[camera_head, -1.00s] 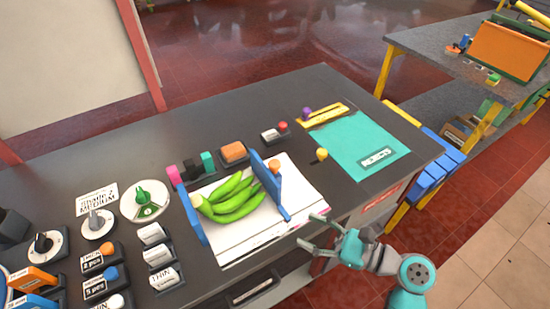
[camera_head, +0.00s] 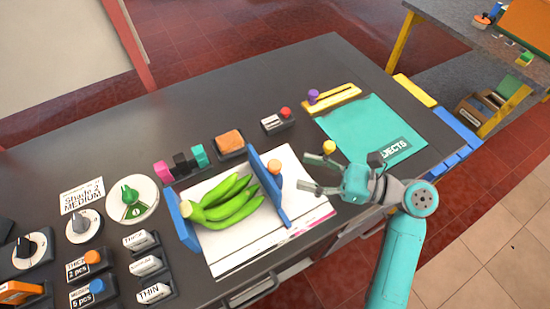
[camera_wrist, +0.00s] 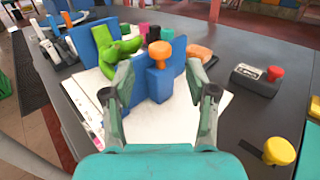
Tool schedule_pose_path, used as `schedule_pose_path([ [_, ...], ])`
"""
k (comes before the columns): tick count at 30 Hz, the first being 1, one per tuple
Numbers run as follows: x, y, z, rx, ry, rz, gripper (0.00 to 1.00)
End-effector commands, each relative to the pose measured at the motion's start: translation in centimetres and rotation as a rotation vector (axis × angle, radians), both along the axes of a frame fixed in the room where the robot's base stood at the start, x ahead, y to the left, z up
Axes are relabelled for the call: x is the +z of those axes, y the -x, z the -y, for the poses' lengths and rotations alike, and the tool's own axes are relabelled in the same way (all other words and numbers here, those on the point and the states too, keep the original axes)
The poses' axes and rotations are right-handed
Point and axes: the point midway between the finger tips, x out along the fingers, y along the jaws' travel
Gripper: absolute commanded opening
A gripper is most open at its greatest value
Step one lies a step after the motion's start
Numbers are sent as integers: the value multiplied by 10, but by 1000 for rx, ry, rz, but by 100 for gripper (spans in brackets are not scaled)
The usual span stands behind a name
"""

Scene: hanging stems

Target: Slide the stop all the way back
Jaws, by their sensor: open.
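A blue upright plate with an orange knob (camera_head: 274,166), which looks like the stop, stands on a white board (camera_head: 232,250). Its blue face (camera_wrist: 158,84) and orange knob (camera_wrist: 160,53) are straight ahead in the wrist view. A bunch of green bananas (camera_head: 225,202) lies between this plate and a second blue plate (camera_head: 183,220) at the left. My gripper (camera_head: 307,172) is open and empty, just right of the orange knob. In the wrist view its fingers (camera_wrist: 160,82) frame the knob's block from either side; I see no clear contact.
A yellow knob (camera_head: 329,147) stands close behind my gripper, beside the teal rejects mat (camera_head: 365,145). A yellow bar with a purple knob (camera_head: 313,96) lies beyond. Dials and labelled buttons (camera_head: 150,265) crowd the left. The table's back is clear.

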Motion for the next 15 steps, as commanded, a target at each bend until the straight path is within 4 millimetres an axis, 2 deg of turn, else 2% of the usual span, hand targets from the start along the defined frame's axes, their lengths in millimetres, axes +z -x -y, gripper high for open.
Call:
schedule_pose_path([
  [3,0,-3,-22,5,0,0,58],
  [9,0,-9,-54,4,1,1,58],
  [15,0,-14,-73,2,0,0,58],
])
